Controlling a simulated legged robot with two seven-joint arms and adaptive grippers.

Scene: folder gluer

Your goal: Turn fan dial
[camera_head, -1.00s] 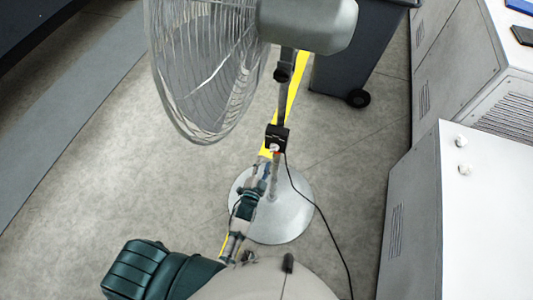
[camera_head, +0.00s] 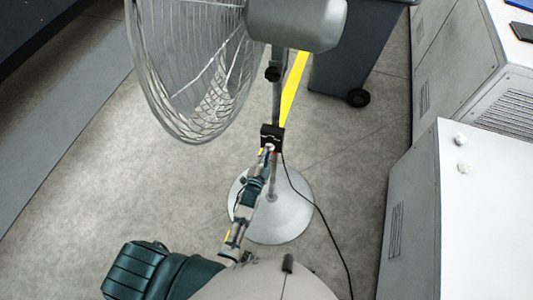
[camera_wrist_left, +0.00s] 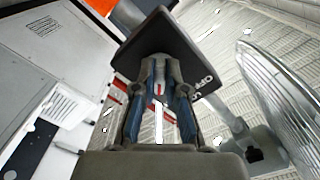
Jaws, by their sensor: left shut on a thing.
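The pedestal fan has a wire cage (camera_head: 195,65), a grey motor housing (camera_head: 296,22) and a round base (camera_head: 280,222) on the floor. A black control box (camera_head: 271,132) sits on its pole; in the left wrist view the box (camera_wrist_left: 165,32) fills the top middle. My left gripper (camera_head: 267,149) is at the near face of the box. In the left wrist view its fingers (camera_wrist_left: 159,75) are closed together on the fan dial (camera_wrist_left: 159,88), mostly hidden between them, with a bit of red showing. My right gripper is not in view.
A black cable (camera_head: 315,205) runs from the box to the floor. A dark wheeled bin (camera_head: 355,55) stands behind the fan. Grey cabinets (camera_head: 470,215) line the right side. The floor (camera_head: 100,170) left of the fan is clear.

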